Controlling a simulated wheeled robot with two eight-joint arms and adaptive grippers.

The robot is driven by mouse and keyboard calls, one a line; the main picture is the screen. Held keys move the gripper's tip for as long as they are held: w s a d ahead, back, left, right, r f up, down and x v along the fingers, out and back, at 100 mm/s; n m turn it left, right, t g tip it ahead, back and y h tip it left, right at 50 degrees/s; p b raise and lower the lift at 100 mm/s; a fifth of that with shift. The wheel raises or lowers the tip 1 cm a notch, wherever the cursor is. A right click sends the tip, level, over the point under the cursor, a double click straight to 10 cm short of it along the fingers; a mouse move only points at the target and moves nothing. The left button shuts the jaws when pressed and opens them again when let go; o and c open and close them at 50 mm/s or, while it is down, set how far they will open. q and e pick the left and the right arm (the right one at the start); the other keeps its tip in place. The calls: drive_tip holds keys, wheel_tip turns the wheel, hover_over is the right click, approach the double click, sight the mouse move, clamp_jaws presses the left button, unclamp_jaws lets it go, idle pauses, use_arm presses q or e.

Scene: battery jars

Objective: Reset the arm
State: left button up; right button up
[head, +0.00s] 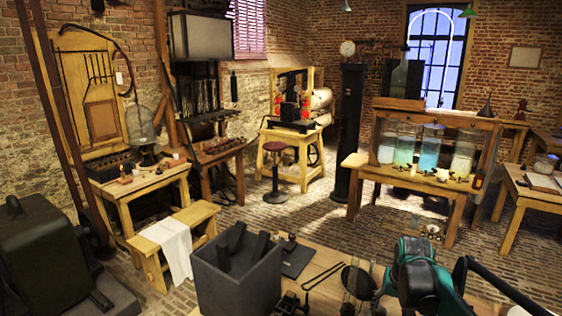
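The task names no object other than the arm. A workbench (335,258) lies close at the bottom middle and right.
A grey bin (225,290) with dark bars stands at the bottom middle. A dark machine (45,255) fills the lower left. A glass-fronted case (430,150) with several jars stands on a wooden table at the right. Open brick floor (290,220) lies between.

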drive_tip(key=s+a+f+n+t+b, duration=0.1)
drive_tip(key=s+a+f+b, duration=0.1)
drive_tip(key=s+a, duration=0.2)
drive_tip(key=s+a+f+n+t+b, duration=0.1)
drive_tip(key=s+a+f+t+b, duration=0.1)
drive_tip(key=s, duration=0.8)
drive_tip(key=s+a+f+n+t+b, duration=0.1)
drive_tip(key=s+a+f+n+b, duration=0.1)
drive_tip(key=s+a, duration=0.3)
drive_tip(key=shift+s+a+f+t+y+b, duration=0.3)
drive_tip(key=shift+s+a+f+t, duration=0.1)
drive_tip(key=shift+s+f, duration=0.5)
